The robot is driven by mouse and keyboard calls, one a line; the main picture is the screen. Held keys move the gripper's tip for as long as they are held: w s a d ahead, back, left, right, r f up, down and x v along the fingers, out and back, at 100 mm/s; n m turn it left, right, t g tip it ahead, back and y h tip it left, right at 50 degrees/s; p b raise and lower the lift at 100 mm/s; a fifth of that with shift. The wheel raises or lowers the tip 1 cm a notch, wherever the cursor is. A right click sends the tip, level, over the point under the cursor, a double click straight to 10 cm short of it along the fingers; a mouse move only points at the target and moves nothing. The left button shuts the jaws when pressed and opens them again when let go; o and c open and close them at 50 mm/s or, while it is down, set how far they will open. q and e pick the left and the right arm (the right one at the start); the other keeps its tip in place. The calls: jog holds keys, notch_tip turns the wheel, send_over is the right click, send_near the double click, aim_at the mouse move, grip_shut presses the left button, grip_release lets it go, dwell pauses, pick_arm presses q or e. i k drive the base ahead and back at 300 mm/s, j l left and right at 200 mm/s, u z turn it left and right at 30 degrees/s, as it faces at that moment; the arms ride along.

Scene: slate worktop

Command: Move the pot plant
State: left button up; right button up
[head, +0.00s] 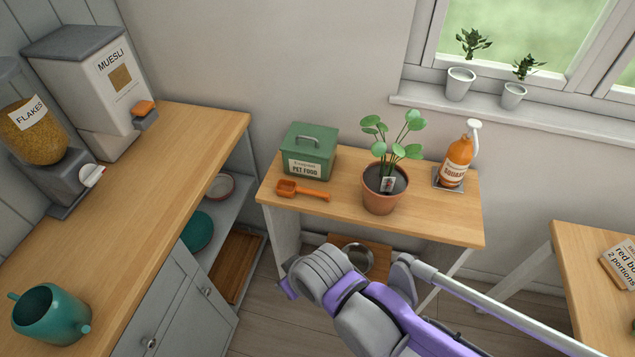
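A leafy green plant in a terracotta pot (382,198) stands upright on a small wooden table (330,208), right of its middle. A white tag shows at the front of the pot. Two smaller plants in white pots, one on the left (460,84) and one on the right (513,96), stand on the windowsill. My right gripper (288,283) is below and left of the pot in the picture, in front of the table and apart from the plant. Its fingers are mostly hidden by the wrist, so its opening is unclear. My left gripper is out of view.
On the table are a green pet food box (309,152), an orange scoop (303,191) and an orange squash bottle (457,160) on a dark coaster. A metal bowl (357,257) sits below. A counter (150,190) stands left, another table (590,265) right.

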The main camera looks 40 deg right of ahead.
aim_at(384, 184)
jog(key=l+z, duration=0.1)
jog(key=z, duration=0.35)
jog(key=i+l+z, duration=0.1)
jog(key=z, duration=0.35)
jog(key=i+z, duration=0.15)
jog(key=z, duration=0.65)
jog(key=i+j+z, duration=0.1)
jog(key=z, duration=0.25)
jog(key=j+z, duration=0.15)
jog(key=z, duration=0.2)
jog(key=l+u, duration=0.3)
jog(key=l, duration=0.35)
jog(key=l+u, duration=0.25)
jog(key=l, duration=0.45)
jog(key=k, duration=0.05)
